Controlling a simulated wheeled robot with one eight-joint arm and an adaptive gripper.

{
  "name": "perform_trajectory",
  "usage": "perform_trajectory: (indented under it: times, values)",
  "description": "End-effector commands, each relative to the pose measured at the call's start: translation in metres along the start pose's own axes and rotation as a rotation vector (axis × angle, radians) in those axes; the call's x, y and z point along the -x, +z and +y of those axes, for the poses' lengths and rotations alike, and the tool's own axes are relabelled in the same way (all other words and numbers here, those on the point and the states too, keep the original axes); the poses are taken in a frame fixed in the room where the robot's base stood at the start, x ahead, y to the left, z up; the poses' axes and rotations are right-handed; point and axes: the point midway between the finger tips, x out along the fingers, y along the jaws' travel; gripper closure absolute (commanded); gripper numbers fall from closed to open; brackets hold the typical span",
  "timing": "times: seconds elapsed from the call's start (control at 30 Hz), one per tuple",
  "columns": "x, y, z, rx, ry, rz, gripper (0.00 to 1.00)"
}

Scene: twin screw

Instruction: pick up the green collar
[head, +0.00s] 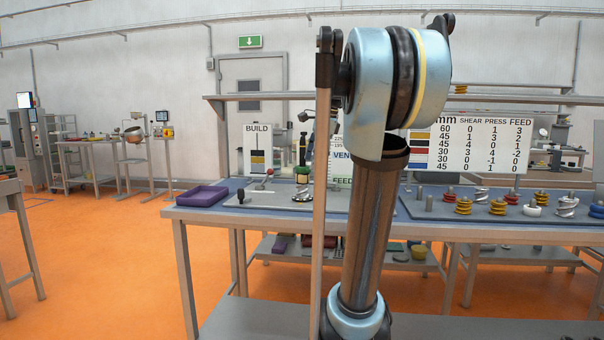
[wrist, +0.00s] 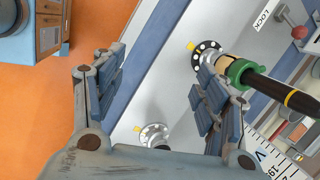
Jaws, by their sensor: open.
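The green collar (wrist: 237,72) sits around an upright assembly in the wrist view, between a metal part and a dark rod (wrist: 275,92) with a yellow band. A round metal flange (wrist: 207,47) is at the foot of that assembly. In the head view the green collar (head: 302,169) is small, on the bench left of my arm. My gripper (wrist: 160,72) is open, with nothing between its fingers. Its right finger is beside the assembly and overlaps part of it in the picture; I cannot tell if they touch. The gripper is not made out in the head view.
A second metal flange (wrist: 155,134) stands on the grey plate below the gap between the fingers. A red-knobbed lever (wrist: 298,31) is at the upper right. A purple tray (head: 202,196) is at the bench's left end. Several colored parts (head: 498,206) stand on the right.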

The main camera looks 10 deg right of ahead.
Motion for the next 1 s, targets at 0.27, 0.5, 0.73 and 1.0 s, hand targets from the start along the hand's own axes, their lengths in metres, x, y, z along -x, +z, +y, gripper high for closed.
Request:
perform_trajectory:
  times: [0.27, 0.5, 0.73, 1.0]
  values:
    - [0.061, -0.012, -0.1, -0.485, -0.011, -0.063, 0.33]
    - [0.085, -0.021, -0.144, -0.734, -0.007, -0.098, 0.33]
    - [0.075, -0.021, -0.152, -0.784, -0.004, -0.106, 0.33]
    - [0.028, -0.016, -0.154, -0.781, -0.004, -0.105, 0.33]
